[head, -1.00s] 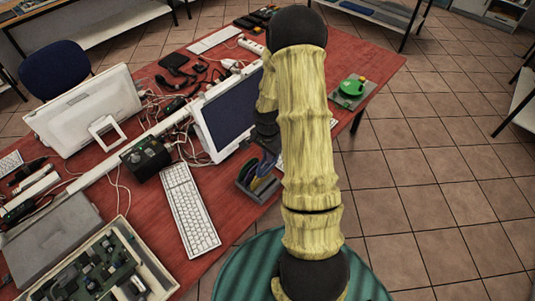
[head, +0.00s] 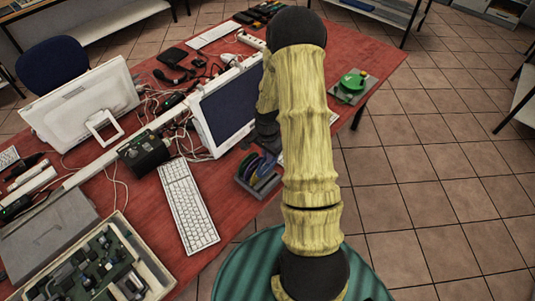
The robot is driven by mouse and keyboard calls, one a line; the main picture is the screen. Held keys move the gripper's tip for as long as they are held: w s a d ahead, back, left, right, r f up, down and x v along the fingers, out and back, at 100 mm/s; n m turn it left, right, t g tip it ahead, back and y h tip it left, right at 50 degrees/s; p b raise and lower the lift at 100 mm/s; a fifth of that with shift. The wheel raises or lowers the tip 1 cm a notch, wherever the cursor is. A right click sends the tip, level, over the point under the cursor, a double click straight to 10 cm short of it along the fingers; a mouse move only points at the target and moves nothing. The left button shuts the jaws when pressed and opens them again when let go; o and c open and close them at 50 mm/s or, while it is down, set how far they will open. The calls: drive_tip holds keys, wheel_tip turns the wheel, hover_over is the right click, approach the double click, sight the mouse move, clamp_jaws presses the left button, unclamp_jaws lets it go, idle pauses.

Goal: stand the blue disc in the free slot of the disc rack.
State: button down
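The disc rack (head: 246,184) is a small grey block near the table's front edge, left of my arm. Several coloured discs stand in it on edge, green and purple-blue among them. A dark blue edge shows at their right, close under my gripper; I cannot tell if it is the blue disc, or whether it is held or in a slot. My gripper (head: 270,146) is dark and hangs just above and behind the rack. My yellow-sleeved arm covers much of it, so its fingers and the free slot cannot be made out.
A white keyboard (head: 186,205) lies left of the rack. A monitor (head: 226,108) stands behind it. A tray of circuit boards (head: 150,262) is at the front left. A green round thing on a grey base (head: 352,85) is at the right end of the red table (head: 228,213).

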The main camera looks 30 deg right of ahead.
sight(268, 170)
drive_tip(key=shift+f+b, duration=3.45)
drive_tip(key=shift+f, duration=1.35)
drive_tip(key=c, duration=1.5)
unclamp_jaws()
drive_tip(key=shift+c, duration=0.2)
drive_tip(key=shift+r, duration=0.15)
wheel_tip(268, 170, up, 17)
drive_tip(key=shift+r+b, duration=0.1)
drive_tip(key=shift+b, duration=0.85)
